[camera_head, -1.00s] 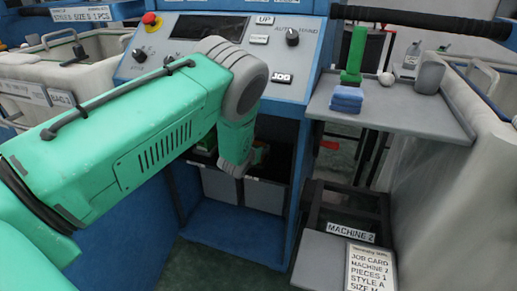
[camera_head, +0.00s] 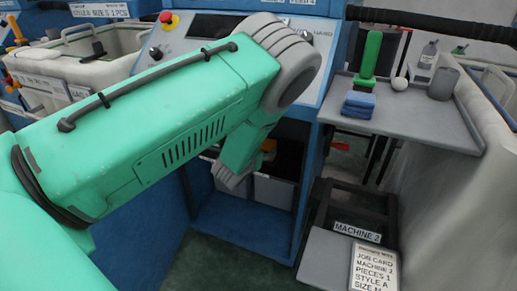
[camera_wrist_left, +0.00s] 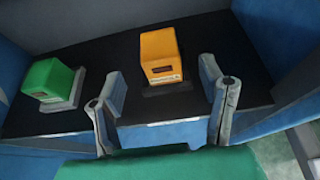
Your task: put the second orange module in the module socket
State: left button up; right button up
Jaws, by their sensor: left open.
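I cannot tell whether this base is the module socket. My left gripper (camera_wrist_left: 162,80) is open and empty, one finger to each side of the orange module's lower front; the module appears just beyond the fingertips. My right gripper is not in view.
A green module (camera_wrist_left: 50,78) stands on its own grey base left of the orange one. Blue cabinet walls (camera_wrist_left: 280,30) close in the shelf's right side. A grey side table (camera_head: 430,123) holds blue cloths, a green block, a white ball and a grey cylinder.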

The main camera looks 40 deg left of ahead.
pick_arm(q)
jog(key=s+d+f+n+g, duration=0.25)
jog(key=s+f+n, duration=0.25)
jog(key=s+n, duration=0.35)
jog(key=s+d+f+n+g, duration=0.1)
jog(key=s+f+n+g, duration=0.2)
jog(key=s+f+n, duration=0.5)
jog(key=s+d+n+g+h, duration=0.1)
jog(key=s+d+n+g, duration=0.2)
jog(key=s+n, duration=0.5)
jog(key=s+d+r+n+g+h, duration=0.1)
jog(key=s+d+n+g, duration=0.3)
jog(key=s, duration=1.1)
jog(key=d+n+h, duration=0.1)
jog(key=d+n, duration=0.1)
jog(key=n, duration=0.2)
jog(key=shift+s+r, duration=0.25)
jog(key=shift+d, duration=0.1)
